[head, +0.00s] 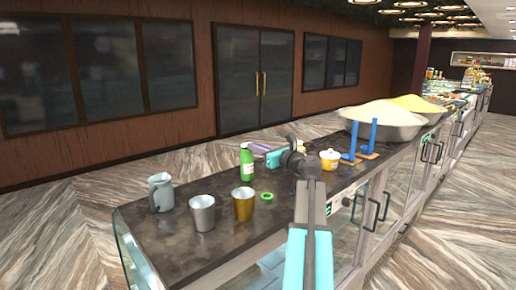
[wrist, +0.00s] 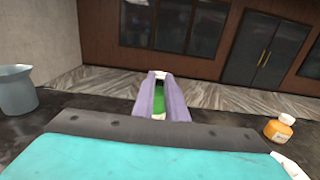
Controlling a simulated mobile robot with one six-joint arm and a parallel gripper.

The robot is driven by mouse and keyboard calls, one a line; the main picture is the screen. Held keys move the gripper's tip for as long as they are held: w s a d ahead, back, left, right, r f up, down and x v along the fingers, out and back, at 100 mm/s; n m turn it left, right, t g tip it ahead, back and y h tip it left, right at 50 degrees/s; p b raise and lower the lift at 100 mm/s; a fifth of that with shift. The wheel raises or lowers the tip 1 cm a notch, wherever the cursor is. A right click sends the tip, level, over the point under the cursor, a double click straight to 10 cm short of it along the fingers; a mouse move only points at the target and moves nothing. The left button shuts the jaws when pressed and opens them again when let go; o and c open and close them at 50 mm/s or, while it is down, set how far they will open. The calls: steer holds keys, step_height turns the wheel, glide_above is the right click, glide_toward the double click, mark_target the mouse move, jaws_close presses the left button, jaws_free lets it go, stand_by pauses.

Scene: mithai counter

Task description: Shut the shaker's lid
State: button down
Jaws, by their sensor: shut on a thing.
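A green bottle (head: 247,164) with a pale top stands upright on the dark counter in the head view; I take it to be the shaker. My gripper (head: 254,148) reaches it from the right with its purple fingers. In the wrist view, my gripper (wrist: 159,84) has its two fingers on either side of the green bottle (wrist: 160,103) and is shut on it. White shows at its upper and lower ends there. The fingers hide much of the bottle, and I cannot tell how its lid stands. A small green ring (head: 267,197) lies on the counter in front.
A grey pitcher (head: 160,193), a steel cup (head: 202,213) and a brass cup (head: 243,204) stand left and in front. An orange jar (wrist: 280,130) shows in the wrist view. A yellow pot (head: 329,160) and blue uprights (head: 351,140) are to the right.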

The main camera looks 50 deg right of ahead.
steer(key=shift+f, duration=0.15)
steer(key=t+b, duration=0.1)
steer(key=b, duration=0.2)
steer(key=shift+f, duration=0.4)
steer(key=shift+b, duration=0.45)
steer(key=c, duration=1.8)
jaws_free()
steer(key=shift+o, duration=0.2)
steer(key=shift+s, duration=0.15)
